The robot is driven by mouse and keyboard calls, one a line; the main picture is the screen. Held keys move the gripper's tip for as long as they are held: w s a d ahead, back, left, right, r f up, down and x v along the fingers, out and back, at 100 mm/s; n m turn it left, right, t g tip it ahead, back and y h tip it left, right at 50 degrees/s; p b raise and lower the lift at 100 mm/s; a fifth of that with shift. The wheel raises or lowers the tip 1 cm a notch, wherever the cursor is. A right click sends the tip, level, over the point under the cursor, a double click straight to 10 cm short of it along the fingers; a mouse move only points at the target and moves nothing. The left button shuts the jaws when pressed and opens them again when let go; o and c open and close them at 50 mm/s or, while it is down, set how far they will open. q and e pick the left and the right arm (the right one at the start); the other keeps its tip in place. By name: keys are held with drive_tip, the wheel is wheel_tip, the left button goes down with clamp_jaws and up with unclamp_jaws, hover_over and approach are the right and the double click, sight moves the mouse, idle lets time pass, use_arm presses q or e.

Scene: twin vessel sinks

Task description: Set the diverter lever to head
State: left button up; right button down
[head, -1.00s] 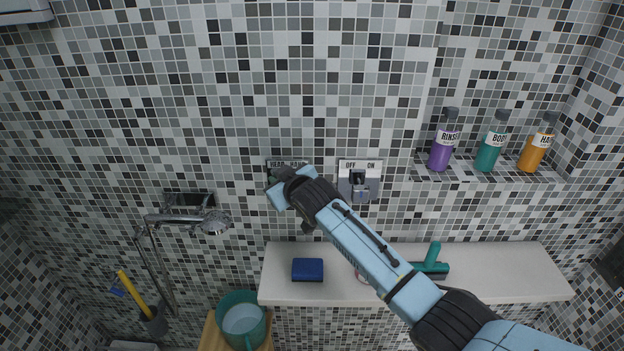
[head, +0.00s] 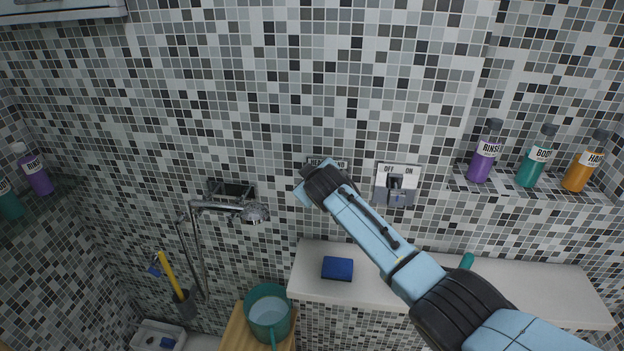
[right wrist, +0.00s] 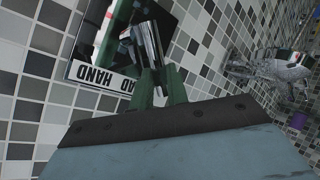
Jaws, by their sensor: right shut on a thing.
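The diverter plate (head: 341,164), labelled HEAD on the left and HAND on the right, is on the tiled wall. My right arm covers much of it in the head view. The plate also shows in the right wrist view (right wrist: 97,76), with its lettering upside down. The chrome diverter lever (right wrist: 150,42) sticks out from it there. My right gripper (right wrist: 160,85) is shut on the lever, its green fingers on either side of it. In the head view the right gripper (head: 303,184) is at the plate, its fingertips mostly hidden. My left gripper is not in view.
An OFF/ON lever panel (head: 410,186) is right of the diverter. A hand shower (head: 252,212) hangs left. Bottles (head: 484,153) stand in the right niche. A blue sponge (head: 337,268) lies on the white ledge (head: 312,285), above a teal bucket (head: 268,315).

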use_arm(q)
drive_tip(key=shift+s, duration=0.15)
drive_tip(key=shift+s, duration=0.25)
use_arm(e)
drive_tip(key=c, duration=1.4)
unclamp_jaws()
drive_tip(key=shift+o, duration=0.2)
drive_tip(key=shift+s, duration=0.15)
use_arm(q)
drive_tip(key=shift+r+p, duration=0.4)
drive_tip(key=shift+p, duration=0.1)
use_arm(e)
drive_tip(key=v, duration=1.3)
